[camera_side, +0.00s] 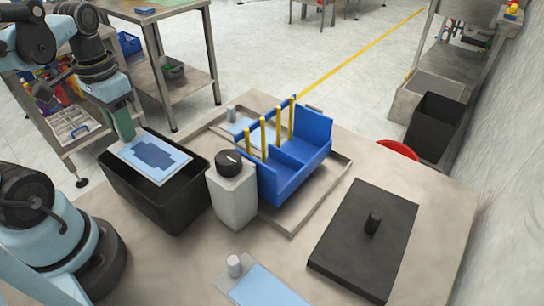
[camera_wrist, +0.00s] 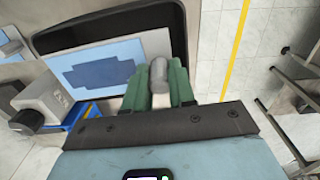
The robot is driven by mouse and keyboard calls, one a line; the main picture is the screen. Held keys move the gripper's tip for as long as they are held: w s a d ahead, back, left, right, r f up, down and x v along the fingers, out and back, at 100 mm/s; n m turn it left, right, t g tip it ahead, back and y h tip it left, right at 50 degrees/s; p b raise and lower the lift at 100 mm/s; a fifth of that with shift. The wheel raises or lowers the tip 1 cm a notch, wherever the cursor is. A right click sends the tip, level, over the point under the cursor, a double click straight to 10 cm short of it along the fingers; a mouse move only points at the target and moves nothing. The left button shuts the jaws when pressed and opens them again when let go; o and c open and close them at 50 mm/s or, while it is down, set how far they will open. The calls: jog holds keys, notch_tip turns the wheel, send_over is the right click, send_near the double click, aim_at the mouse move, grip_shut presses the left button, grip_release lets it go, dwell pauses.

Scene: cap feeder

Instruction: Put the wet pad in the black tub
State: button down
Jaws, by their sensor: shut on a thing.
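The wet pad (camera_side: 153,154) is a light blue plate with a dark blue stepped patch. In the side view it is over the mouth of the black tub (camera_side: 165,205), near rim height; its exact height is hard to tell. My gripper (camera_side: 124,132) is at the pad's far left end. In the wrist view my gripper (camera_wrist: 160,80) has its green fingers shut on the grey knob at the pad's end. The wet pad (camera_wrist: 100,70) stretches left from it, and the black tub (camera_wrist: 178,30) shows behind and beyond it.
A grey post with a black dial (camera_side: 229,163) stands close right of the tub. Beside it is a blue holder (camera_side: 285,185) with yellow posts in a shallow metal tray (camera_side: 330,185). A black slab (camera_side: 350,215) with a knob lies right; another blue pad (camera_side: 265,288) lies in front.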

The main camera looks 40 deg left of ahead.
jog(key=shift+f, duration=5.45)
jog(key=shift+c, duration=2.4)
grip_release()
jog(key=shift+r, duration=5)
